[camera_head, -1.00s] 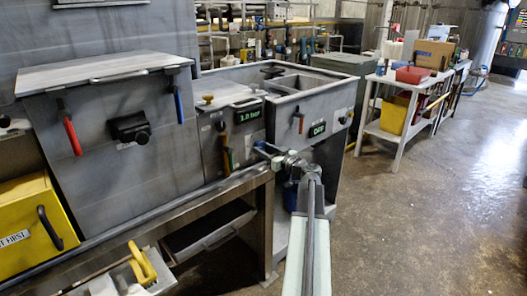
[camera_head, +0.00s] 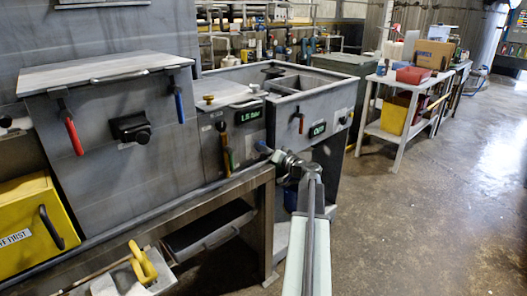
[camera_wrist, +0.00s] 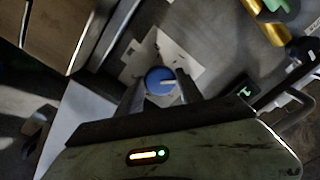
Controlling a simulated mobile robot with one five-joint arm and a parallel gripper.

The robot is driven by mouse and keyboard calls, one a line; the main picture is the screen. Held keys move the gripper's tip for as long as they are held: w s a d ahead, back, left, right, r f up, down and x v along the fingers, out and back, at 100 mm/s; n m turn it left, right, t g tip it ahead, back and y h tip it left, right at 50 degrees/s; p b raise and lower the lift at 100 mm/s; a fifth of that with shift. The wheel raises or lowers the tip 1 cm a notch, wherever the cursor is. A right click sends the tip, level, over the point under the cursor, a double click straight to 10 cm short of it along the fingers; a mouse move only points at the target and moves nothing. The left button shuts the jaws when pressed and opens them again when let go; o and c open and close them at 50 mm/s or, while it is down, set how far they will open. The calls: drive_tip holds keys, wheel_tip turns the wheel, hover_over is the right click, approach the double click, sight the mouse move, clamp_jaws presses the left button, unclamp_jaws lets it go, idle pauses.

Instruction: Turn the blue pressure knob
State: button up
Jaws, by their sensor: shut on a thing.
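The blue pressure knob (camera_wrist: 160,80) is round with a pale pointer mark and sits on a light plate in the wrist view. My gripper (camera_wrist: 161,84) has one finger on each side of it and is shut on it. In the head view the knob (camera_head: 262,146) is a small blue spot at the tip of my gripper (camera_head: 269,151), mostly hidden by the fingers. A green display (camera_head: 247,115) above it on the grey panel appears to read 1.5 bar.
Colored handles (camera_head: 225,145) hang close to the left of my gripper. A metal bench (camera_head: 235,186) runs below. The floor at right is clear.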

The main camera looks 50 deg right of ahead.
drive_tip(key=shift+r+m, duration=0.15)
drive_tip(key=shift+m, duration=3.65)
drive_tip(key=o, duration=1.3)
drive_tip(key=shift+w, duration=0.1)
drive_tip(key=shift+o, duration=0.2)
drive_tip(key=s, duration=0.7)
drive_tip(key=shift+s+a, duration=0.35)
drive_tip(key=shift+s, duration=0.05)
